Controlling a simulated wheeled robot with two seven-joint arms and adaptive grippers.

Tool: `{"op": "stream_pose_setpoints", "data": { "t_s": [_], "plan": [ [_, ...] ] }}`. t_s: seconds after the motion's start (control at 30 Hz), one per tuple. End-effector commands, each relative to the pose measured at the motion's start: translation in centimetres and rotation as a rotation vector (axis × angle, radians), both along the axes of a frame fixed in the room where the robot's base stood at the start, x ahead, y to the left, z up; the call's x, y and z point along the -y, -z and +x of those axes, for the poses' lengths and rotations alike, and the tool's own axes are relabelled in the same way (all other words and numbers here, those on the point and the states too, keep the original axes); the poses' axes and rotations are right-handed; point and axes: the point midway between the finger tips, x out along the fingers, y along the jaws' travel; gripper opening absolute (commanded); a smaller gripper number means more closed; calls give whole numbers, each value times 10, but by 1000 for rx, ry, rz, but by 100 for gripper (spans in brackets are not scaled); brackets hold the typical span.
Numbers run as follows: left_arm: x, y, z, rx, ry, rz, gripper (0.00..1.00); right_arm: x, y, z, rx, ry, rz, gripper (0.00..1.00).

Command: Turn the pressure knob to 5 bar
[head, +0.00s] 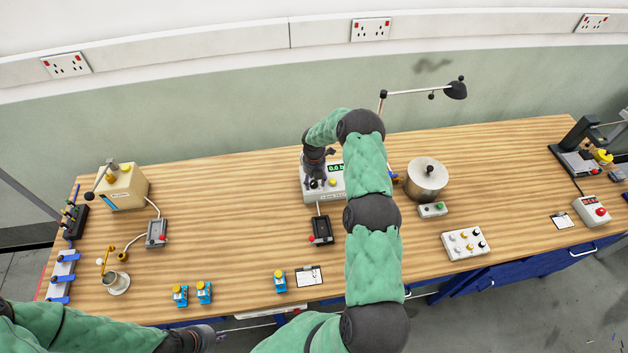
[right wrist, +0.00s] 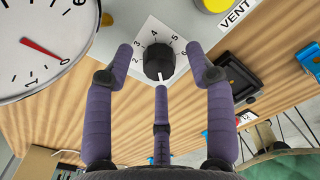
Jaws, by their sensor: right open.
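The pressure knob (right wrist: 158,62) is black and sits on a white dial plate (right wrist: 147,38) with the numbers 2 to 6 visible. A pale mark shows at the knob's lower edge in the right wrist view, away from the 5. My right gripper (right wrist: 160,60) is open, with fingers on either side of the knob and a third below; I cannot tell whether any touches. In the head view my right gripper (head: 316,178) is over the white pressure box (head: 338,192), hiding the knob. Its green display (head: 336,168) reads about 0.0. My left gripper (head: 207,337) is at the lower left.
A round gauge (right wrist: 40,45) with a red needle is close left of the fingers. A yellow button (right wrist: 215,4) by a VENT label is at upper right. A black pedal-like box (head: 321,230) stands in front. A metal pot (head: 427,178) is right of my right arm.

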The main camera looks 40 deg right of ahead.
Motion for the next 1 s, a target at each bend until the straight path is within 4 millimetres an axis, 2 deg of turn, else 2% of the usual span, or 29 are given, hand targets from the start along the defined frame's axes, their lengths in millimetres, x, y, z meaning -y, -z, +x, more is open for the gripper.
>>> {"op": "stream_pose_setpoints", "data": {
  "t_s": [0.33, 0.37, 0.5, 0.53, 0.57, 0.83, 1.0],
  "plan": [
    [0, 0, 0, 0, 0, 0, 0, 0, 4, 0, 1, 0, -1, 55],
    [0, 0, 0, 0, 0, 0, 0, 0, 4, 0, 1, 0, -1, 52],
    [0, 0, 0, 0, 0, 0, 0, 0, 4, 0, 0, 0, 0, 13],
    [0, 0, 0, 0, 0, 0, 0, 0, 4, 0, 0, 0, 0, 4],
    [0, 0, 0, 0, 0, 0, 0, 0, 4, 0, 0, 0, 0, 0],
    [0, 2, 0, 0, 0, 0, 0, 0, 5, 0, 0, 13, 0, 0],
    [0, 11, 0, 0, 0, 0, 0, 0, 7, 0, -1, 67, 1, 0]
  ]
}}
